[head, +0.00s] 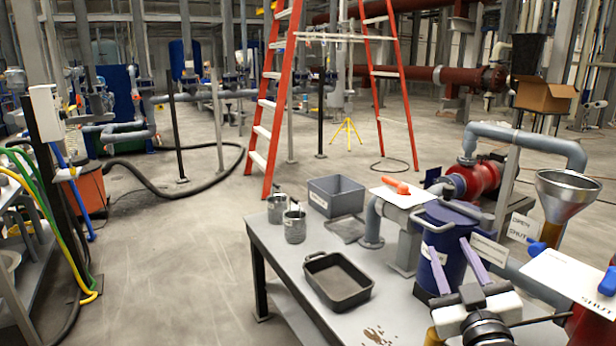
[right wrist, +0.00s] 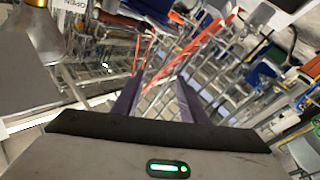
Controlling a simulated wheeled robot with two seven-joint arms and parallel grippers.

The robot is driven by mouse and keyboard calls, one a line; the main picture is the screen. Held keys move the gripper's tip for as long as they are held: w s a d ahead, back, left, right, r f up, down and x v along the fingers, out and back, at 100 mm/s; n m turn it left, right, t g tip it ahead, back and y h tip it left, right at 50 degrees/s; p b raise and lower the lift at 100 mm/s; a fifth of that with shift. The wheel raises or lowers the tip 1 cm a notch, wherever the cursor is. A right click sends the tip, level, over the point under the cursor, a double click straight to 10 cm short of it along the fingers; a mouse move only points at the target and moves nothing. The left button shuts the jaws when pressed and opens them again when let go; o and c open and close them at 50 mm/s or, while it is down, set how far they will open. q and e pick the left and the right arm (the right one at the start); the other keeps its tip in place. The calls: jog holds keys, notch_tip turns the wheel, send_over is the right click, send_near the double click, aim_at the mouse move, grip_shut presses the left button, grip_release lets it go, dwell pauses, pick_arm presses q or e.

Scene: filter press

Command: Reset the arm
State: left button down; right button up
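My right gripper (head: 447,244) shows at the lower right of the head view, with two purple fingers spread apart and nothing between them. The fingers point away from me, in front of the dark blue cylindrical vessel (head: 453,226) at the right of the grey table (head: 262,237). I cannot tell if they touch it. In the right wrist view the two fingers (right wrist: 157,96) also stand apart, with only the tilted background between them. My left gripper is in neither view.
The table holds a black tray (head: 338,281), a grey bin (head: 336,196) and two metal cups (head: 295,226). A metal funnel (head: 566,190), a white plate with an orange handle (head: 404,192) and pipes crowd the right. An orange ladder (head: 265,105) stands behind. The left floor is open.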

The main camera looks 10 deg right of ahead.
jog(key=s+a+f+n+g+y+p, duration=0.1)
jog(key=s+a+f+g+y, duration=0.35)
jog(key=f, duration=0.65)
jog(key=s+a+f+g+y+p, duration=0.1)
jog(key=s+a+f, duration=0.4)
jog(key=a+f, duration=0.45)
jog(key=s+a+f+g+y, duration=0.1)
jog(key=s+a+f+g, duration=0.1)
jog(key=s+a+f, duration=0.2)
jog(key=s+a+f+g+y+p, duration=0.1)
jog(key=s+a+f+g+y, duration=0.1)
jog(key=s+f, duration=0.7)
jog(key=s+a+g, duration=0.1)
jog(key=s+a, duration=0.1)
jog(key=s, duration=0.1)
jog(key=shift+a, duration=0.3)
jog(key=shift+f, duration=0.1)
